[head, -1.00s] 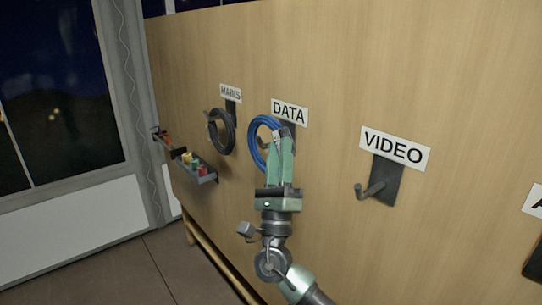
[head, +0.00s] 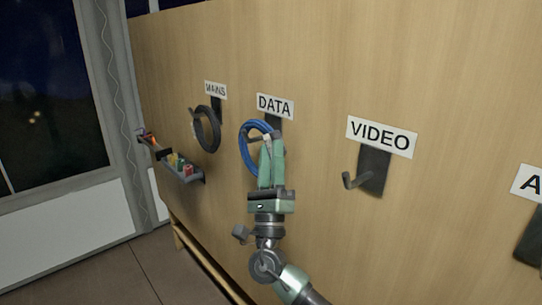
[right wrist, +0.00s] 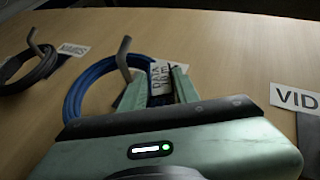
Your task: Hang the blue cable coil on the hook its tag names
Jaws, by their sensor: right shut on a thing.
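The blue cable coil (head: 246,150) is at the hook under the DATA sign (head: 275,106), close to the wooden wall. My right gripper (head: 267,146) is shut on its right part, fingers pointing up. A small white tag (head: 267,142) shows at the fingertips; its print is too small to read there. In the right wrist view the coil (right wrist: 74,95) lies left of the fingers, and the DATA hook's prong (right wrist: 123,60) shows inside the ring's outline. White lettered card (right wrist: 160,77) shows between the fingers, partly hidden. I cannot tell whether the coil rests on the hook. My left gripper is out of view.
A black coil (head: 207,130) hangs under the MAINS sign (head: 215,90) at left. The VIDEO hook (head: 370,172) at right is empty, under its sign (head: 381,136). A small tray (head: 186,174) of coloured items juts from the wall. Another sign (head: 528,184) is cut off at right.

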